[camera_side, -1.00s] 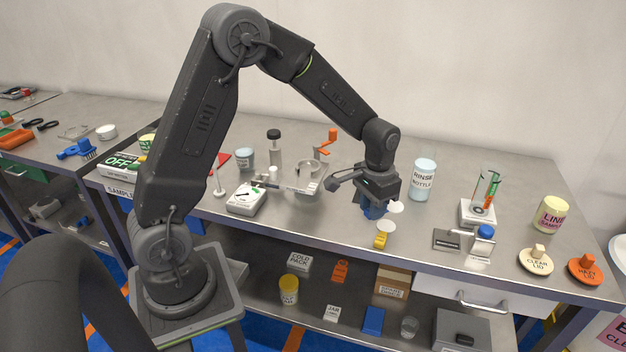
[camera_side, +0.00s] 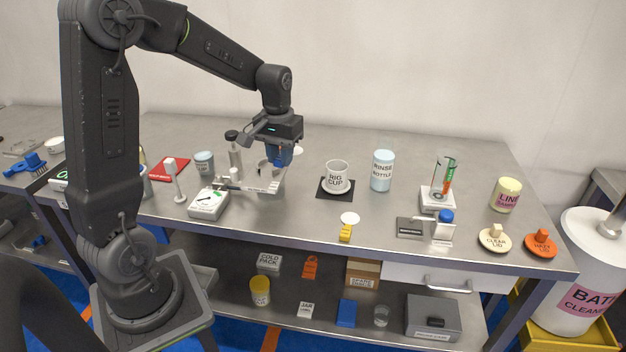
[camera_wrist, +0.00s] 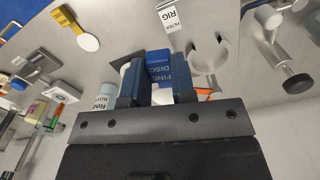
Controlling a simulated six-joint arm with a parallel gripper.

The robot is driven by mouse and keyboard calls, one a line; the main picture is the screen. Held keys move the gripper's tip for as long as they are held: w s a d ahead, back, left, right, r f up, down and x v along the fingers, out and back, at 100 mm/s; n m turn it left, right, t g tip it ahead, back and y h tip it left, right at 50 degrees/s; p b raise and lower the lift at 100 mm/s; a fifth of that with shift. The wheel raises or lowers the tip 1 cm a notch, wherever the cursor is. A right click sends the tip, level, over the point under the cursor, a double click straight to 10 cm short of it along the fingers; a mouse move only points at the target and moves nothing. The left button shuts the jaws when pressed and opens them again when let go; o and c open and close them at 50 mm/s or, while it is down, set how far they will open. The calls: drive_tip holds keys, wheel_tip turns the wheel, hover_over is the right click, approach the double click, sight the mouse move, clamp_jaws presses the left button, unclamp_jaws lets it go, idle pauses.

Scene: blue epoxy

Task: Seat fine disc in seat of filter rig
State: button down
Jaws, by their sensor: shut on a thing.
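My gripper (camera_side: 285,160) is shut on the fine disc by its blue tab, labelled FINE DISC in the wrist view (camera_wrist: 160,68). The disc's white round part (camera_side: 299,150) shows just right of the fingers in the side view. The filter rig (camera_side: 262,186) is a metal stand with a labelled front plate. Its ring-shaped seat shows in the wrist view (camera_wrist: 208,48), right of the held tab. In the side view my gripper is above the rig's right end and partly hides it. The exact height gap over the seat cannot be told.
A rig cup (camera_side: 337,175) stands on a black mat right of the rig, with the rinse bottle (camera_side: 382,171) beyond. A yellow-tabbed disc (camera_side: 346,231) lies near the front edge. A white instrument (camera_side: 208,204) is left of the rig. Bench between cup and front edge is mostly clear.

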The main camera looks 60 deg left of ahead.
drive_tip(key=s+a+r+n, duration=0.1)
drive_tip(key=s, duration=0.1)
drive_tip(key=s+a+r+n, duration=0.1)
drive_tip(key=s+a, duration=0.1)
drive_tip(key=shift+a+r+n, duration=0.25)
drive_tip(key=shift+r+n, duration=0.05)
drive_tip(key=shift+r, duration=0.05)
hover_over(261, 182)
drive_tip(key=shift+d+f, duration=0.1)
drive_tip(key=shift+f, duration=2.7)
drive_tip(key=shift+f, duration=1.25)
drive_tip(key=c, duration=0.9)
unclamp_jaws()
drive_tip(key=shift+o, duration=0.2)
drive_tip(key=shift+r, duration=2.5)
